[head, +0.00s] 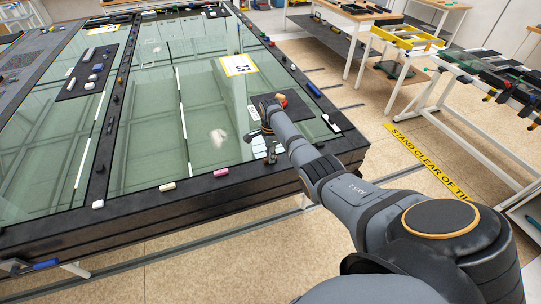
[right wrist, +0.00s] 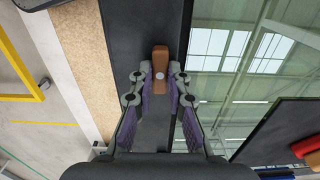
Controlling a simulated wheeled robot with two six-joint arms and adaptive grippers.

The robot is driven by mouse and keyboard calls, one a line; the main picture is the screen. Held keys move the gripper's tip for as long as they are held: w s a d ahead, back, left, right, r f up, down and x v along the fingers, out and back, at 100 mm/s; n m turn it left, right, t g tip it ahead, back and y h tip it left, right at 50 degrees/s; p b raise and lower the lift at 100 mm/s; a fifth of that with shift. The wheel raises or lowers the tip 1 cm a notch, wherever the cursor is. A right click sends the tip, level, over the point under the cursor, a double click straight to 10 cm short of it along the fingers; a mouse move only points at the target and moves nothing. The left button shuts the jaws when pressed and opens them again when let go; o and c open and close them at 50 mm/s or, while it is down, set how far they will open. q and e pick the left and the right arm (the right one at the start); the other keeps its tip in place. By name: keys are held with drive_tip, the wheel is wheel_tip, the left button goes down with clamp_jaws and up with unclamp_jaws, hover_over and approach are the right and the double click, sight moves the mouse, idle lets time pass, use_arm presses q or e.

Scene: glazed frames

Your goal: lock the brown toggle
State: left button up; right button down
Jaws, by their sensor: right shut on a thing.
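The brown toggle (right wrist: 160,60) is a short rounded bar with a pale round pivot in its middle. In the right wrist view it lies on the black frame rail (right wrist: 151,25), roughly along the rail and beside the glass edge. My right gripper (right wrist: 160,78) has its two fingers on either side of the toggle and is shut on it. In the head view my right gripper (head: 268,146) is low over the near right part of the frame, and I cannot make out the toggle there. My left gripper is not in view.
A yellow-edged sign (head: 239,65) lies on the glass (head: 150,125). A rack (head: 480,130) with tools stands right, across open floor.

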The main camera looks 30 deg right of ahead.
drive_tip(key=n+p, duration=0.1)
drive_tip(key=n, duration=0.3)
drive_tip(key=n+p, duration=0.1)
drive_tip(key=n, duration=0.3)
drive_tip(key=shift+n, duration=0.3)
drive_tip(key=n, duration=0.4)
drive_tip(key=shift+n+p, duration=0.3)
drive_tip(key=shift+p, duration=0.1)
drive_tip(key=n, duration=0.4)
drive_tip(key=shift+n, duration=0.3)
drive_tip(key=c, duration=1.3)
unclamp_jaws()
